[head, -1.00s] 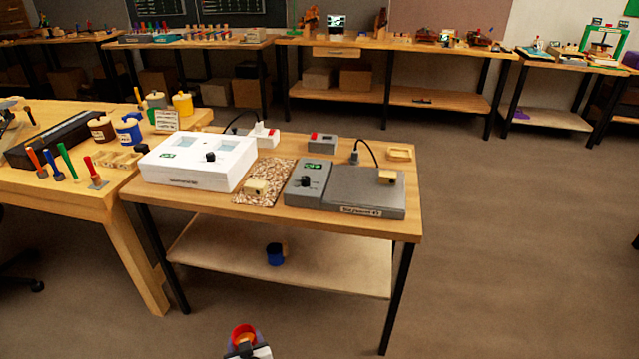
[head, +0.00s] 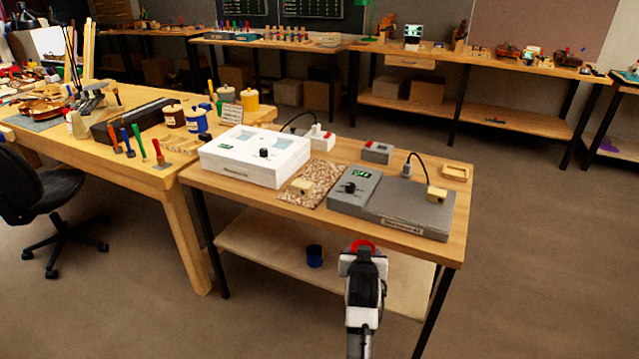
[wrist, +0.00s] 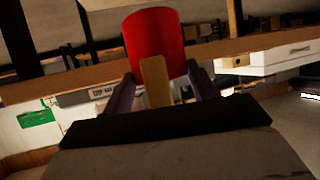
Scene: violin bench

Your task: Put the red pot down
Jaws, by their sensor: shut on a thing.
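The red pot (head: 362,246) shows as a red rim just beyond my gripper (head: 364,256) in the head view, in front of the near table edge. In the wrist view the red pot (wrist: 153,42) is upside down in the picture, and its tan handle (wrist: 155,82) lies between the two fingers of my gripper (wrist: 158,85). My gripper is shut on that handle. In the head view my arm hides most of the pot.
The table (head: 300,215) bears a white two-well box (head: 256,155), a cork mat (head: 312,186) and a grey hotplate (head: 408,213). A small wooden tray (head: 455,172) lies at the far right corner.

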